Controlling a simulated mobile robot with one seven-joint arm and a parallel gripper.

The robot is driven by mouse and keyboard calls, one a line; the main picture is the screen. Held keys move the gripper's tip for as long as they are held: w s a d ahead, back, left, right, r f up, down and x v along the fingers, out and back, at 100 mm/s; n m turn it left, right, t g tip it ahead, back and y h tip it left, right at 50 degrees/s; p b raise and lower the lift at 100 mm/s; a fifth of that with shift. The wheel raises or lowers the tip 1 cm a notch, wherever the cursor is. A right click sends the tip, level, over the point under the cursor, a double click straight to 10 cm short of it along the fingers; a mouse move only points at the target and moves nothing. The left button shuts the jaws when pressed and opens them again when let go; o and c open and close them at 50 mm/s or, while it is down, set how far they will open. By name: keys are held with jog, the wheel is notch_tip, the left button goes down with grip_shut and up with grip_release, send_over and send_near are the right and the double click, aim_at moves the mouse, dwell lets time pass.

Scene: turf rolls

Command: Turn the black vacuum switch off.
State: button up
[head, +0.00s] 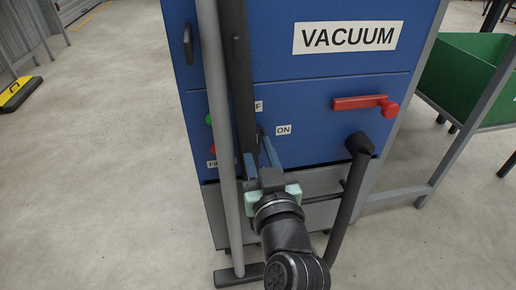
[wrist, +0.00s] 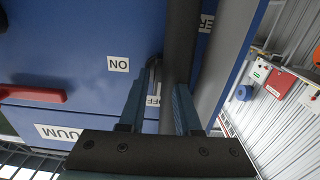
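The blue vacuum cabinet (head: 290,100) stands ahead with OFF and ON labels on its front. A small dark part, likely the black switch (head: 261,131), shows between these labels, mostly hidden behind my finger. In the wrist view a dark curved piece, likely the same switch (wrist: 153,63), shows near the left fingertip beside the ON label. My gripper (head: 257,154) is in front of the cabinet, just below the labels, with its blue fingers apart. In the wrist view the fingers (wrist: 164,88) are also apart. Contact with the switch cannot be told.
A black pole (head: 238,75) and a grey pole (head: 216,100) stand close left of my gripper, partly covering the OFF label. A red lever (head: 358,102) is on the right of the panel. A black hose (head: 350,190) hangs right. A green bin (head: 466,75) stands farther right.

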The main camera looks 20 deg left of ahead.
jog(key=shift+o, duration=1)
jog(key=shift+s, duration=0.1)
jog(key=p+v, duration=0.3)
jog(key=v, duration=1)
jog(key=shift+r, duration=0.1)
